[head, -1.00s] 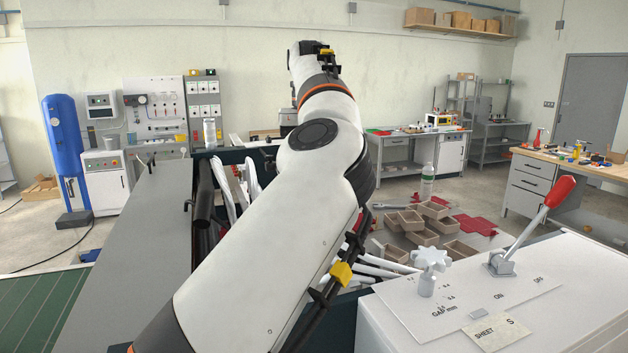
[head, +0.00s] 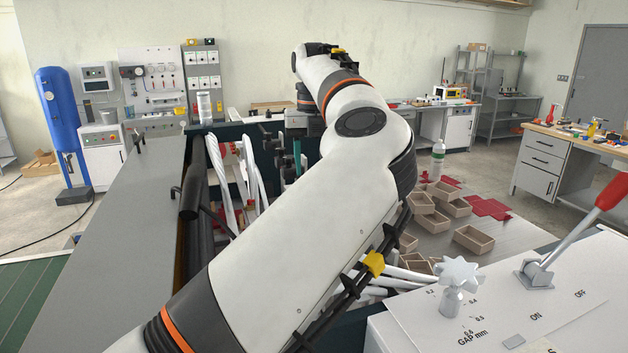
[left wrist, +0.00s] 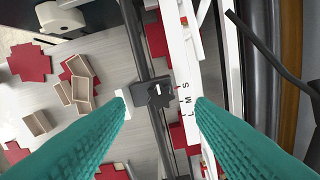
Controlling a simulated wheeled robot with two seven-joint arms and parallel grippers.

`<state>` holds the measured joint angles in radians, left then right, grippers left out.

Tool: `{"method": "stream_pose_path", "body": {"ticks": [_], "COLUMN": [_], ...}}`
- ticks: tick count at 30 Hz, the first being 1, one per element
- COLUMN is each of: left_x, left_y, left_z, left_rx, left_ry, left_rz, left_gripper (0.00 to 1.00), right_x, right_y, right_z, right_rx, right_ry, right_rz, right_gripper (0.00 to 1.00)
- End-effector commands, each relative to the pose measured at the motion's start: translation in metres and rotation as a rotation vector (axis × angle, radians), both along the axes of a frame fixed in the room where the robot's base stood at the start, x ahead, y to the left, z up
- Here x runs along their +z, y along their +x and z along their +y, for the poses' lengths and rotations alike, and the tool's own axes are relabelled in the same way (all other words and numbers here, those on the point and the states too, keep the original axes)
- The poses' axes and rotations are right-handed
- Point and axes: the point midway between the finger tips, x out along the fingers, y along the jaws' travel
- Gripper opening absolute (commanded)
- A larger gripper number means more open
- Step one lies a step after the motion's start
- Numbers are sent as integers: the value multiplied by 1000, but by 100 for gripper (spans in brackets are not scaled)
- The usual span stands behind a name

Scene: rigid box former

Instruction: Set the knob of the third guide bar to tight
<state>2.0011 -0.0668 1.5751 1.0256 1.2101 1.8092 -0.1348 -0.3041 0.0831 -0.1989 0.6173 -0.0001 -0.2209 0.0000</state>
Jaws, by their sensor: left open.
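A dark star-shaped knob (left wrist: 160,96) sits on a dark rail (left wrist: 142,50) in the left wrist view. A white scale strip (left wrist: 181,62) marked S, M and L runs beside it. My left gripper (left wrist: 160,98) is open, with its teal fingers on either side of the knob and visible space between each finger and the knob. I cannot tell its height above the knob, or which guide bar this is. In the head view my left arm hides much of the machine, and dark guide fittings (head: 284,155) show beside the hand. My right gripper is out of view.
Small brown boxes (head: 472,239) and red flat blanks (head: 490,208) lie on the right of the machine. A control panel with a white star knob (head: 459,274) and a red-handled lever (head: 611,192) stands at the front right. Dark rollers (head: 194,180) lie along the left.

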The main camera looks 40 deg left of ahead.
Motion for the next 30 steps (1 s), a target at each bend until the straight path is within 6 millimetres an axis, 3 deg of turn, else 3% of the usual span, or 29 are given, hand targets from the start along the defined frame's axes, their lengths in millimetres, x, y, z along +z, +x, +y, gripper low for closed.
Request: {"method": "stream_pose_path", "body": {"ticks": [3,9,20,28,30], "left_x": [-21,-42,-47,-47,-47], "left_y": [-1,0,0,0,0], "left_z": [-1,0,0,0,0], "left_rx": [2,1,1,1,0], "left_ry": [0,1,1,1,1], "left_rz": [4,2,1,1,1], "left_gripper": [50,50,50,5,5], "right_x": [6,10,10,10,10], "right_y": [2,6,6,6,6], "right_z": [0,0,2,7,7], "right_rx": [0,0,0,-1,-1], "right_ry": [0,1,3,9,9], "right_rz": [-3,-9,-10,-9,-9], "right_gripper": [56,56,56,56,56]}}
